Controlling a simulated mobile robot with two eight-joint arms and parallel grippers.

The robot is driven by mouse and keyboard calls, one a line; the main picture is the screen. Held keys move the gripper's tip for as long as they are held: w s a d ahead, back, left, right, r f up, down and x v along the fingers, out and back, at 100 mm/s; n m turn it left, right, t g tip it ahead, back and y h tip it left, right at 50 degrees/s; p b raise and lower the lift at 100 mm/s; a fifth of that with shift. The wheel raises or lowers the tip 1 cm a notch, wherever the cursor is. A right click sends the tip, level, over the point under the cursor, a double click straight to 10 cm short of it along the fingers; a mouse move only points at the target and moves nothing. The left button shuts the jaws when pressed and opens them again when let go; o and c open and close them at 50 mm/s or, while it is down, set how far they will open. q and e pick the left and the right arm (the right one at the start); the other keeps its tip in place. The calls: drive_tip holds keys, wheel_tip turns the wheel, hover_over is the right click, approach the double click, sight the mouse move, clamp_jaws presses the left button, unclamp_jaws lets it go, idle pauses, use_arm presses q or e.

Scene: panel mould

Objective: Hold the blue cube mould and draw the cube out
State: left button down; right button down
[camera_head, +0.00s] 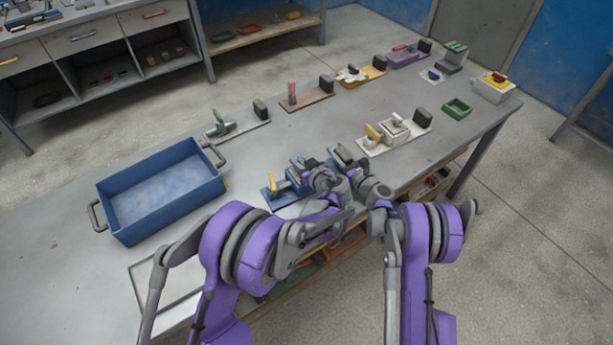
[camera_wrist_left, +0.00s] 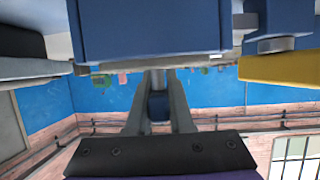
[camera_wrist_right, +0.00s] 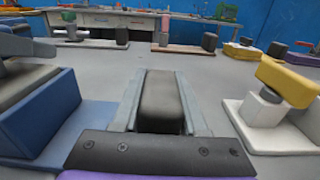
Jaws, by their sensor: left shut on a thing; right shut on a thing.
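The blue mould (camera_head: 291,183) sits on a blue base plate near the table's front edge, with a yellow lever (camera_head: 270,184) at its left end. In the left wrist view, its blue body (camera_wrist_left: 150,30) fills the top. My left gripper (camera_head: 318,177) is at the mould, its fingers (camera_wrist_left: 157,105) closed around a small blue part that is mostly hidden. My right gripper (camera_wrist_right: 160,95) is shut on a dark grey block (camera_wrist_right: 160,108). The blue base (camera_wrist_right: 35,110) lies left of it in the right wrist view. No separate cube can be made out.
A blue tray (camera_head: 160,190) stands left of the mould. A white mould with a yellow lever (camera_head: 374,132) is close on the right. Several similar panels line the far side.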

use_arm(q)
drive_tip(key=shift+r, duration=0.2)
drive_tip(key=shift+r, duration=3.3)
drive_tip(key=shift+r, duration=0.1)
wheel_tip(320, 180, up, 3)
drive_tip(key=shift+f, duration=0.1)
use_arm(e)
drive_tip(key=shift+c, duration=1.8)
unclamp_jaws()
